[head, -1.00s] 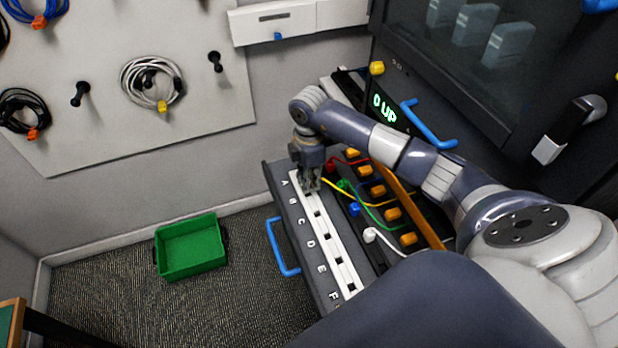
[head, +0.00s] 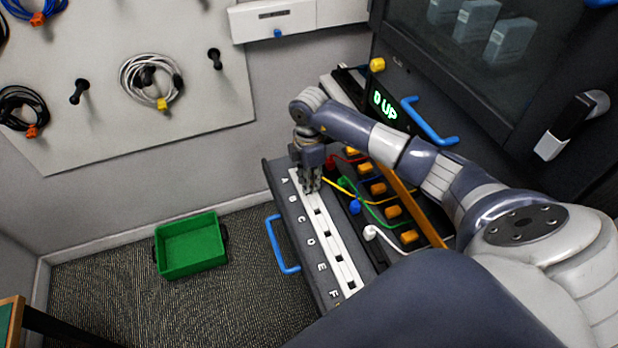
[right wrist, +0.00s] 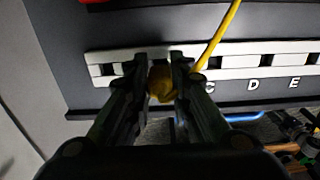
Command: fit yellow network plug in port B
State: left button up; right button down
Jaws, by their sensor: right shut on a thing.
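My right gripper (head: 312,187) is over the upper end of the white port strip (head: 346,272), near the letters A and B. In the right wrist view it (right wrist: 161,72) is shut on the yellow network plug (right wrist: 161,86). The yellow cable (right wrist: 222,37) runs up and to the right from there; it also shows in the head view (head: 340,190). The plug is at the strip between the open leftmost port and the port near letter C. Port B is hidden behind the plug and fingers. I cannot tell whether the plug is in it. My left gripper is not in view.
Red (head: 331,160), green (head: 342,182), blue (head: 355,207) and white (head: 370,233) plugs lie right of the strip, with orange blocks beyond. A blue handle (head: 280,248) juts from the panel's left side. A green bin (head: 190,262) stands on the floor.

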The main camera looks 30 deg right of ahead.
jog(key=shift+f+b, duration=0.45)
jog(key=shift+f, duration=0.45)
dwell(0.6)
dwell(0.3)
jog(key=c, duration=0.9)
grip_release()
jog(key=shift+r+p, duration=2.95)
jog(key=shift+r, duration=0.6)
